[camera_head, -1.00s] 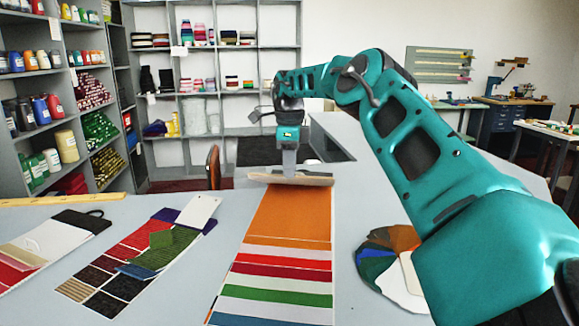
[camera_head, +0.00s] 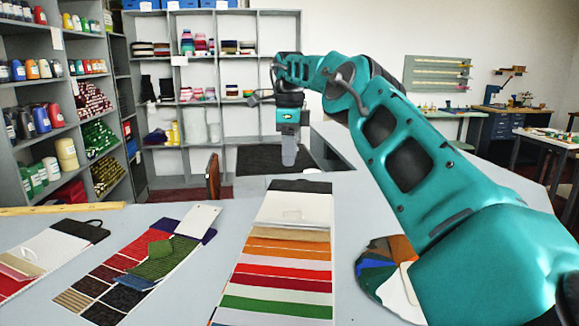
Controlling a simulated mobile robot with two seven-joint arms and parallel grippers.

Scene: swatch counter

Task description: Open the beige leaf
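The swatch card (camera_head: 275,304) in the middle of the counter has a black top end, a white panel (camera_head: 300,203) and a column of coloured leaves. The beige leaf (camera_head: 290,234) shows as a narrow strip between the white panel and the orange leaf (camera_head: 290,248). It looks flat. My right gripper (camera_head: 289,158) points down beyond the card's black end, apart from the beige leaf. Its fingers show as one grey shape, so their opening is hidden. Nothing is visible in them. My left gripper is out of view.
A darker swatch card (camera_head: 105,275) with loose swatches lies to the left, and another white card (camera_head: 50,247) farther left. A fan of round swatches (camera_head: 375,268) lies right of the middle card, partly behind my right arm. A yellow ruler (camera_head: 60,209) lies along the back.

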